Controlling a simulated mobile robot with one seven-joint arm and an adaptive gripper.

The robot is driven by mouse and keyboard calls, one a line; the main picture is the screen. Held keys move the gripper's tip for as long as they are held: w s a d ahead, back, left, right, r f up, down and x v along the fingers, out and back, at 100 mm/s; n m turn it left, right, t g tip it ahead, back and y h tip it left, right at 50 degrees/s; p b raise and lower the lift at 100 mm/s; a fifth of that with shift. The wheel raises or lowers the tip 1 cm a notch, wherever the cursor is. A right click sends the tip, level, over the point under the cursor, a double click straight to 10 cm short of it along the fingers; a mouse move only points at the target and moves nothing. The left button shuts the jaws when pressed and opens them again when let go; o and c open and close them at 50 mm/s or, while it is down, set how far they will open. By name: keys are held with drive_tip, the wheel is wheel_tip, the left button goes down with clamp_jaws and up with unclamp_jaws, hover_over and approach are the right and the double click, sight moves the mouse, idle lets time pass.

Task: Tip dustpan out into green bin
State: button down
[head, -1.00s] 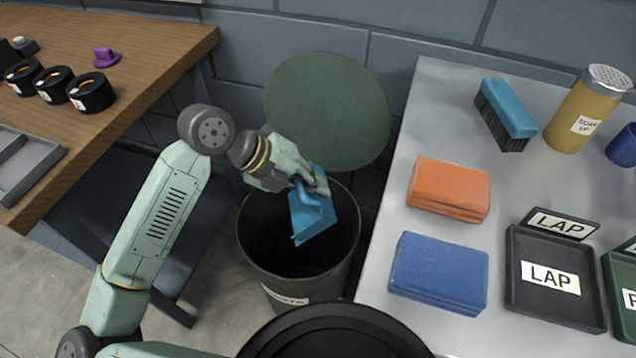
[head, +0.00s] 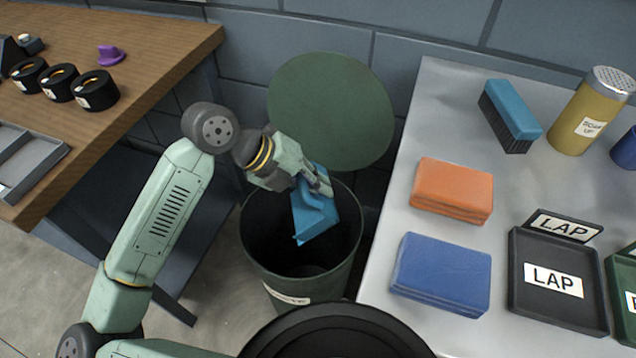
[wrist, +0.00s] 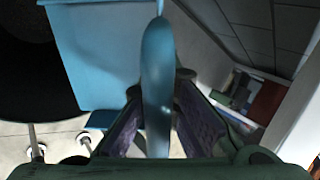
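The blue dustpan (head: 314,214) hangs tilted steeply, its pan pointing down over the mouth of the green bin (head: 262,262). My gripper (head: 318,186) is shut on the dustpan's handle, just above the bin's rim. In the wrist view the blue handle (wrist: 157,80) runs between the two fingers, and the pan (wrist: 95,60) shows behind it. The bin's round green lid (head: 332,108) stands open at the back. The bin's inside is dark; a faint round shape shows at the bottom, and I cannot tell what it is.
A grey table (head: 375,292) stands close on the bin's right with an orange sponge block (head: 453,188), a blue block (head: 440,272), a brush (head: 512,112) and a shaker (head: 590,115). A wooden bench (head: 150,60) stands at the left.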

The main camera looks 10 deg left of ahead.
wheel_tip(320, 180, up, 3)
drive_tip(key=g+y+p, duration=0.1)
drive_tip(key=y+p, duration=0.1)
drive_tip(key=y, duration=0.1)
drive_tip(key=shift+f, duration=0.15)
wheel_tip(320, 180, up, 2)
drive_tip(key=y, duration=0.1)
drive_tip(key=g+y+p, duration=0.1)
drive_tip(key=y, duration=0.1)
drive_tip(key=shift+r+y, duration=0.2)
drive_tip(key=shift+y, duration=0.1)
drive_tip(key=shift+r+g+y, duration=0.4)
drive_tip(key=shift+r+y, duration=0.05)
drive_tip(key=shift+y, duration=0.35)
